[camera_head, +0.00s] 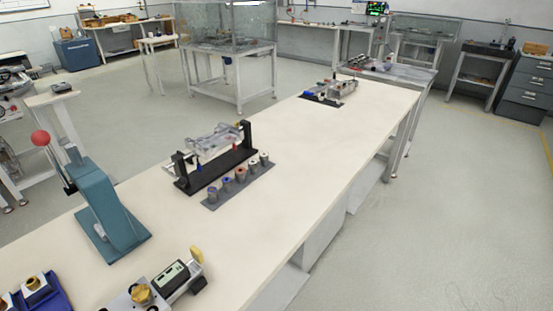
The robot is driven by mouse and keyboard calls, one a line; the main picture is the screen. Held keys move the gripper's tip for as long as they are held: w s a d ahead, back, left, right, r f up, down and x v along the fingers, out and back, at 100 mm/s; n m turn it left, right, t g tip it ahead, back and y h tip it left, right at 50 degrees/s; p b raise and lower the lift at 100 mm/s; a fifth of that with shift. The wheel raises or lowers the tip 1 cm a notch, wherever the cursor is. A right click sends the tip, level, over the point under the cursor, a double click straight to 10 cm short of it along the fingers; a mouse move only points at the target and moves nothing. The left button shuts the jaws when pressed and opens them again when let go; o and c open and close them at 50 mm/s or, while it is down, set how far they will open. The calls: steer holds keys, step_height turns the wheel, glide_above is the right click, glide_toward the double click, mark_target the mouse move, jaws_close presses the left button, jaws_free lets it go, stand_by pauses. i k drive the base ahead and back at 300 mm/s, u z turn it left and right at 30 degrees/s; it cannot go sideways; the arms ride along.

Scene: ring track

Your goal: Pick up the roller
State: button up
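Several small upright cylinders (240,175) stand in a row on a dark grey strip (219,202) on the long bench. They may be rollers; I cannot tell which one the task names. They have grey bodies, and the visible tops are blue, red or pale. Just behind the strip, a black holder (216,172) with two end uprights carries a clear and metallic part (214,137). My gripper is not in view.
The long pale bench (300,150) runs away to the upper right. A teal lever press (105,210) with a red knob stands at left. A device with a display (172,278) and a blue tray (40,296) are in front. Another fixture (330,92) sits farther back. Floor right of the bench (470,200) is clear.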

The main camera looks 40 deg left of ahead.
mark_target(240, 172)
steer(key=z, duration=0.05)
steer(key=i, duration=2.2)
steer(key=u, duration=1.9)
steer(key=i, duration=0.1)
steer(key=u, duration=1.75)
steer(key=i, duration=1)
steer(key=z, duration=0.4)
